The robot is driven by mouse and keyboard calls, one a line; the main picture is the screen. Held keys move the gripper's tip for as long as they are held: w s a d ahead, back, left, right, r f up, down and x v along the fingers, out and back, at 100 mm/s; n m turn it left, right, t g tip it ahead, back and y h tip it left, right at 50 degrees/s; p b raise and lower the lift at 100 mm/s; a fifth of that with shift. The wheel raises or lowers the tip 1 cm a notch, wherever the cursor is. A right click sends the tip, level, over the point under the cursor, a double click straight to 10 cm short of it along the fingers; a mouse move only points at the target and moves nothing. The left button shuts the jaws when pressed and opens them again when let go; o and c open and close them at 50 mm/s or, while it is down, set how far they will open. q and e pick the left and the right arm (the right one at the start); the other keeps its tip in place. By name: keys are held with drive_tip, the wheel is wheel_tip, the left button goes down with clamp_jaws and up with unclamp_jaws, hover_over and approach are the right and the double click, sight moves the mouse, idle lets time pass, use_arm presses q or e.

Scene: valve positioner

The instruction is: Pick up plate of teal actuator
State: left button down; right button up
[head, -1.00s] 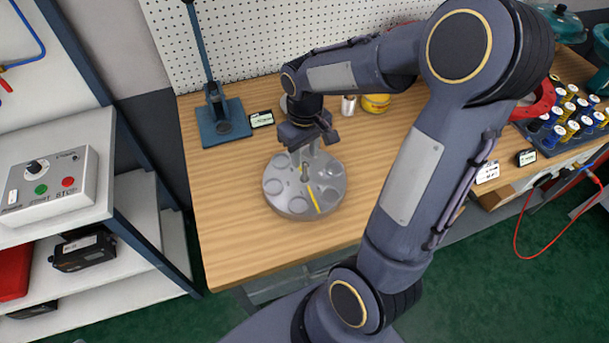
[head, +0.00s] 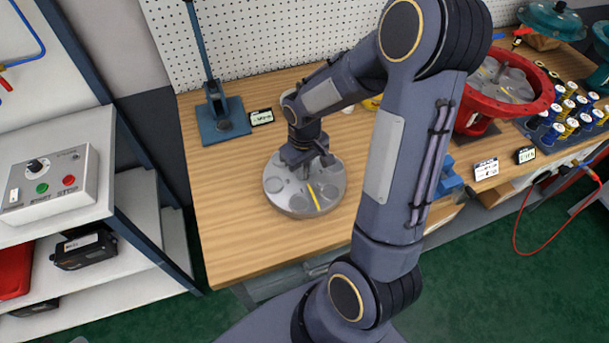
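A round grey metal plate (head: 290,199) lies flat on the wooden table, with shallow round recesses, a yellow strip and a short post at its middle. My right gripper (head: 309,164) points down over the middle of this plate, close around the top of the post. Its fingers look spread apart; the arm hides part of them, and I cannot tell whether they touch the post. My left gripper is out of view.
A red flanged housing (head: 472,118) with a grey plate inside stands at right. Beside it is a tray of several blue and yellow cylinders (head: 568,112). A blue stand (head: 222,128) is at the table's back left. The table's front left is clear.

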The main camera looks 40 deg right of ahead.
clamp_jaws()
drive_tip(key=shift+r, duration=0.15)
